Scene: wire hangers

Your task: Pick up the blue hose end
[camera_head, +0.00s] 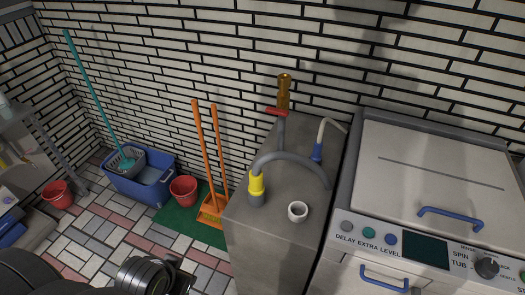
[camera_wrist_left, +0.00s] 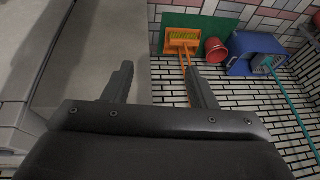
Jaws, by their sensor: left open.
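The blue hose end (camera_head: 317,152) is a small blue fitting on a pale hose (camera_head: 328,126). It is near the back right of the grey counter block's top, close to a thicker grey hose (camera_head: 300,160). My left gripper (camera_head: 182,274) is low in the head view, left of the block and well away from the blue end. Its two fingers show in the left wrist view (camera_wrist_left: 160,85), spread apart with nothing between them. The blue end does not show in the left wrist view. My right gripper is not in view.
The grey block (camera_head: 262,225) also bears a yellow hose fitting (camera_head: 257,184), a white cup (camera_head: 298,211) and a red-handled tap (camera_head: 277,112). A washing machine (camera_head: 430,170) stands to the right. Orange broom and dustpan (camera_head: 212,208), red bucket (camera_head: 184,190) and blue tub (camera_head: 152,184) stand left.

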